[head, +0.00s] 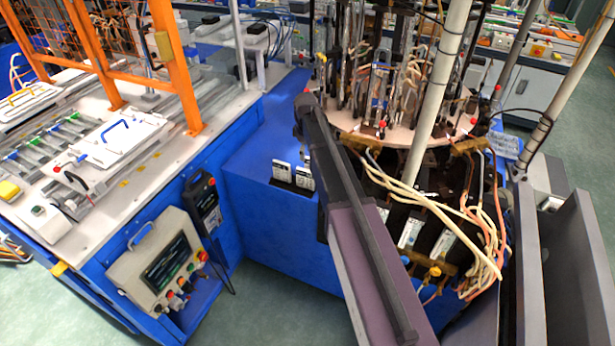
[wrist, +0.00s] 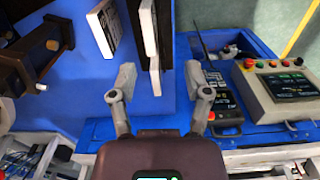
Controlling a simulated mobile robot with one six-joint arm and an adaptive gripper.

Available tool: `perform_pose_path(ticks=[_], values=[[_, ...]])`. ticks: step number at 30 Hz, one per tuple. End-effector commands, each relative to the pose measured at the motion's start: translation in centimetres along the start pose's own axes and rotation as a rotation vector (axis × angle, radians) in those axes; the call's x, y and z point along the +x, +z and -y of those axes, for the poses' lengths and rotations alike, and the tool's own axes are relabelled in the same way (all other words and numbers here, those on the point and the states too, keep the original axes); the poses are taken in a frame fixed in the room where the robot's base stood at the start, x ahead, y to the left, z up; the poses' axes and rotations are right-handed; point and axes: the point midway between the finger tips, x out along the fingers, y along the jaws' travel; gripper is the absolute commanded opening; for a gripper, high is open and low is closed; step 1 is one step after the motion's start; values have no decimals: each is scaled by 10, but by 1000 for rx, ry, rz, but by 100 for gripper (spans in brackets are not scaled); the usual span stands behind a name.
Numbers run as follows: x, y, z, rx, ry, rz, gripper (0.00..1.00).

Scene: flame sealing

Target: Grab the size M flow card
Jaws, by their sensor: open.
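Two small white flow cards stand upright in dark holders on the blue surface in the head view, a left one (head: 282,171) and a right one (head: 304,177). Their size letters are too small to read, so I cannot tell which is M. In the wrist view, one white card (wrist: 104,28) shows its face at upper left. Another card (wrist: 149,30) is seen nearly edge-on beside a black slab, ahead of the gap between my fingers. My gripper (wrist: 161,88) is open with nothing held. In the head view my arm hides the gripper.
The blue bench top (head: 247,165) is clear left of the cards. A machine with hoses and wires (head: 430,190) stands close on the right. A control box with a screen (head: 160,262) is at lower left, and it also shows in the wrist view (wrist: 285,90).

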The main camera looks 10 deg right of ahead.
Motion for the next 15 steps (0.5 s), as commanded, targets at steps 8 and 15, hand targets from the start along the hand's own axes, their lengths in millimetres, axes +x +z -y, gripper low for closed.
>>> perform_pose_path(ticks=[8, 15], values=[[12, -5, -11, -34, 0, 0, 63], [11, -3, -13, -32, 0, 0, 63]])
